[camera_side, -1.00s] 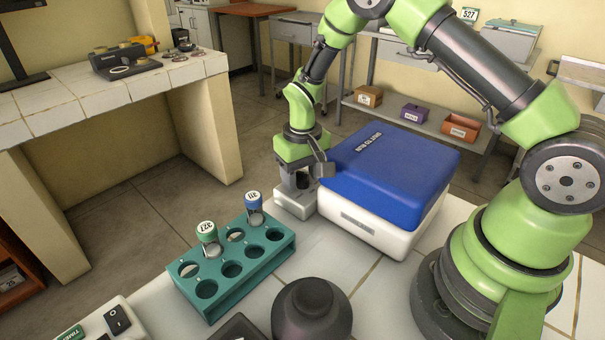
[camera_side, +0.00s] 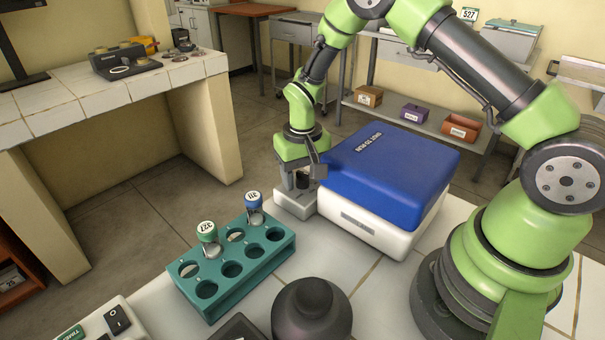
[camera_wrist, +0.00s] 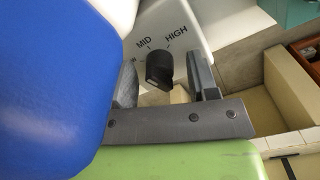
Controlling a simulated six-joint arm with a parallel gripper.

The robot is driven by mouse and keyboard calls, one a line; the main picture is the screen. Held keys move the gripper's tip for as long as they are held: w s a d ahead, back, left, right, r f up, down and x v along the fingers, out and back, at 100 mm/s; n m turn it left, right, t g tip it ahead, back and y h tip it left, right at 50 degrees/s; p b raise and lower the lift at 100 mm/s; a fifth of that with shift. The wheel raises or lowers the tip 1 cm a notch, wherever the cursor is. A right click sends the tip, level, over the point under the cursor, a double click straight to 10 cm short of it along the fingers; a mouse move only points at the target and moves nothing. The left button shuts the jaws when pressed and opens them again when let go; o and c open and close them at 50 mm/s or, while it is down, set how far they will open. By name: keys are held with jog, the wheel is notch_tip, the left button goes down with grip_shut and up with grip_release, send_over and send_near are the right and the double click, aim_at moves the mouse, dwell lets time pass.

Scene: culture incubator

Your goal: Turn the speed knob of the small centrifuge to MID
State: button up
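The small centrifuge has a blue lid (camera_side: 390,165) and a white body (camera_side: 365,228). A low white ledge (camera_side: 292,204) juts out at its left and bears the speed knob. My gripper (camera_wrist: 166,82) is open, with one finger on each side of the knob and gaps between. In the side view my gripper (camera_side: 301,182) points down over the ledge and mostly hides the knob.
A teal tube rack (camera_side: 238,268) holding a green-capped tube (camera_side: 208,237) and a blue-capped tube (camera_side: 254,207) stands left of the centrifuge. A dark rounded object (camera_side: 312,308) stands at the front. The centrifuge lid is close beside my gripper. White tiles between are clear.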

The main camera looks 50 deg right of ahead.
aim_at(303, 173)
notch_tip(303, 173, up, 10)
jog(key=shift+f, duration=0.1)
dwell(0.5)
jog(key=shift+c, duration=0.2)
